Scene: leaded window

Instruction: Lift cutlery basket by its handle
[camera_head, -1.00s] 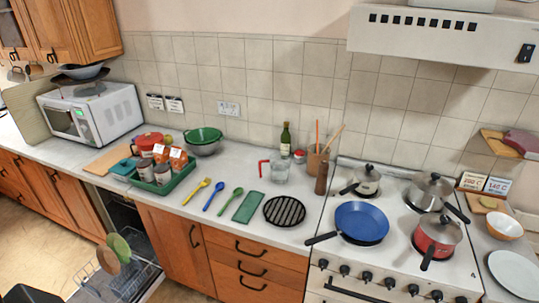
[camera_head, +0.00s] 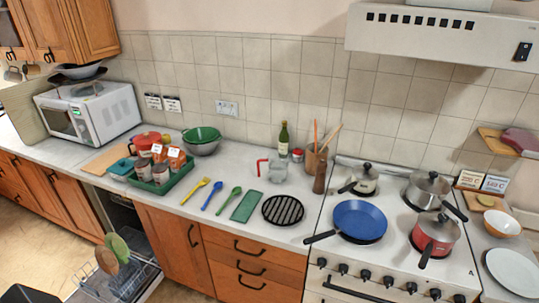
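I cannot make out a cutlery basket or its handle for certain. The open dishwasher at lower left has a wire rack (camera_head: 108,281) pulled out, with a brown plate (camera_head: 107,261) and a green plate (camera_head: 118,247) standing in it. Part of the rack is cut off by the frame's bottom edge. A yellow fork (camera_head: 196,191), a blue utensil (camera_head: 212,196) and a green spoon (camera_head: 230,201) lie on the counter above. Neither gripper can be made out. A dark shape at the bottom left edge may be part of my own body.
A green tray (camera_head: 163,186) with jars and cartons stands on the counter, beside a green bowl (camera_head: 202,135) and a microwave (camera_head: 88,112). A stove (camera_head: 385,265) with several pans stands at right. Floor at lower left is clear.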

